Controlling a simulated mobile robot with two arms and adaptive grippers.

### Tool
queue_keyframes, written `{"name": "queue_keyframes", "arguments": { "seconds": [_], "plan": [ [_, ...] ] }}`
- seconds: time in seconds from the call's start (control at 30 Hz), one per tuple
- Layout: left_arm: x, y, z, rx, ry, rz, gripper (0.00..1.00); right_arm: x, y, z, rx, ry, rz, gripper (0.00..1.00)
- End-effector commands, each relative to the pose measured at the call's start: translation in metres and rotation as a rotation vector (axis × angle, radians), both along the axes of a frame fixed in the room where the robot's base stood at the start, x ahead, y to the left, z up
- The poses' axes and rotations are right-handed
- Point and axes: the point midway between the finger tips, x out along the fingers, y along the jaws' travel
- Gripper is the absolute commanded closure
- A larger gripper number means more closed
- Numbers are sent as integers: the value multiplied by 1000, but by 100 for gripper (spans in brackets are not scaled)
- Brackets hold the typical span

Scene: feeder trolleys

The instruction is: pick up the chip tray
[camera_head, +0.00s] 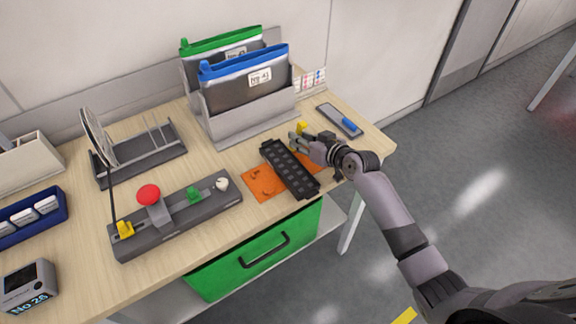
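The chip tray (290,168) is a long black tray with a row of small grey pockets. It lies at a slant over an orange mat (258,182) near the front right of the table; I cannot tell whether it rests on the mat or is slightly above it. My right gripper (299,144) is at the tray's far right side, with its fingers pointing left. The fingers are close to the tray's edge, but their gap and any contact are too small to tell. My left gripper is not in view.
A grey file holder (245,125) with two zip pouches stands behind the tray. A grey fixture with a red button (149,194) is to the left. A flat grey holder with a blue piece (340,121) lies at the right. A green drawer (255,258) is below the table edge.

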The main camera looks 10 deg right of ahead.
Motion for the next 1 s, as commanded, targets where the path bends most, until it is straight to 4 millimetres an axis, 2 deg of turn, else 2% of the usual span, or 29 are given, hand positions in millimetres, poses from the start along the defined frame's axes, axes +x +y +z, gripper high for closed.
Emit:
{"name": "queue_keyframes", "arguments": {
  "seconds": [0.1,0.37,0.77,1.0],
  "plan": [
    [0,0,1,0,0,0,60,8,4,-4,1,1,1,73],
    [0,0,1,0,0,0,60,9,4,-5,0,1,0,73],
    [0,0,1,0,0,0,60,9,4,-5,0,1,0,99],
    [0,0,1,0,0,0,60,9,4,-5,0,1,0,100]
  ]
}}
